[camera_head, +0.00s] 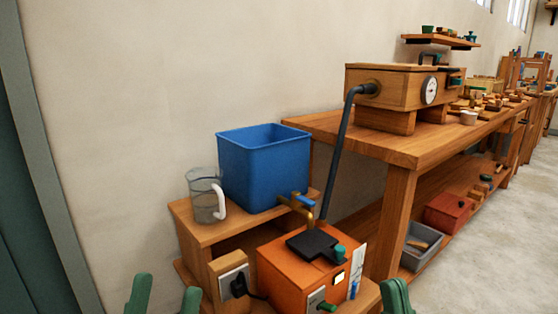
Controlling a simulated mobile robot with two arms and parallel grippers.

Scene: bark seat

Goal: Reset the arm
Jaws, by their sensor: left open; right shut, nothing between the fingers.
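My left gripper (163,294) shows at the bottom edge left of centre, its two green fingers spread apart with nothing between them. My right gripper (397,297) shows at the bottom edge right of centre, its green fingers together and nothing seen held. Both are in front of the low wooden stand, and only their finger ends show. The arms themselves are out of view.
A blue tub (263,167) and a clear jug (205,195) stand on a wooden stand (192,230). An orange box (285,273) with a black top is in front. A dark pipe (338,160) rises to a wooden box (385,88) on the workbench (400,150). Floor (510,215) is clear at right.

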